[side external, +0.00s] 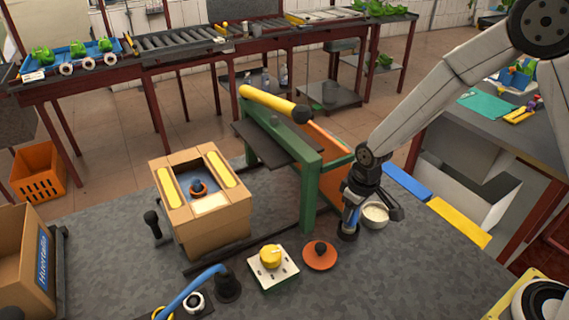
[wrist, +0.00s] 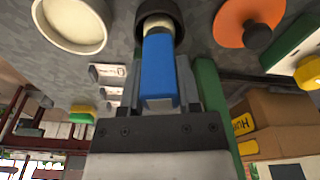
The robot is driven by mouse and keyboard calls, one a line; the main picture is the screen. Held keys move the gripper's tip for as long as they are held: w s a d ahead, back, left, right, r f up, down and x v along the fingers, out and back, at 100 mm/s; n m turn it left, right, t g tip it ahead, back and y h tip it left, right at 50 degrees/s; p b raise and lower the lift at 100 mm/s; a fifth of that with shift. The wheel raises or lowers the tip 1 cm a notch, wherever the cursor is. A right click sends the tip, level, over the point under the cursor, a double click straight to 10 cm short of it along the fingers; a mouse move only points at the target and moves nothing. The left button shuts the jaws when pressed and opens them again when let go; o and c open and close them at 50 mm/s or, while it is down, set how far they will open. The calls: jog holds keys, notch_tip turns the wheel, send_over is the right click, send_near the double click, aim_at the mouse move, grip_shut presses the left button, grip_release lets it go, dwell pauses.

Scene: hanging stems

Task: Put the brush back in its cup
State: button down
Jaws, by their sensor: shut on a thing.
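The brush has a blue handle (wrist: 158,72) and a pale section at its far end. My gripper (side external: 351,208) is shut on the handle, with a finger on each side of it in the wrist view (wrist: 158,100). The handle also shows in the side view (side external: 353,217), roughly upright. The dark round cup (wrist: 171,12) is at the top of the wrist view, and the brush's pale end shows inside its rim. In the side view the cup (side external: 347,233) is at the lower end of the brush. How deep the brush sits is hidden.
A white bowl (side external: 375,214) stands close beside my gripper on the right. An orange disc with a black knob (side external: 320,257) and a yellow-dial box (side external: 272,263) lie to the left. A green frame (side external: 309,195) stands just behind left. A cardboard box (side external: 205,230) is farther left.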

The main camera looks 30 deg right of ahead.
jog(key=shift+f, duration=0.35)
dwell(0.3)
jog(key=shift+c, duration=1.2)
grip_release()
jog(key=shift+o, duration=0.2)
jog(key=shift+o, duration=1)
jog(key=shift+r, duration=1.65)
jog(key=shift+r, duration=2.85)
